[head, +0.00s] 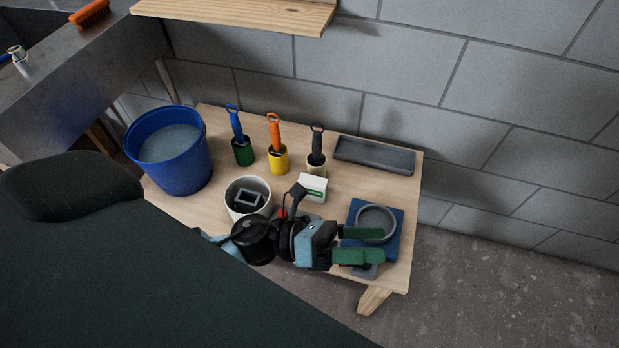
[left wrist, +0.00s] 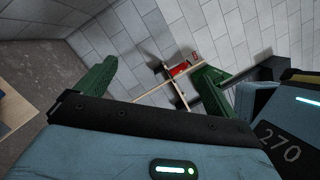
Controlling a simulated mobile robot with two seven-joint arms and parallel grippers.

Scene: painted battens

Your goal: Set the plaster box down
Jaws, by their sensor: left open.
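A small white box with a green band, likely the plaster box (head: 312,187), rests on the wooden table (head: 210,203) in the head view, behind and a little left of my left gripper. My left gripper (head: 382,245) reaches right over the table's front part, its two green fingers apart with nothing between them. It is apart from the box. My right gripper is not in view.
Behind the box stand green, yellow and cream pots (head: 278,164) with handled tools. A white bucket (head: 234,207) and a blue bucket (head: 186,178) are left. A grey tray (head: 374,156) lies at the back. A grey ring (head: 391,218) sits on a blue square (head: 356,212) beside my gripper.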

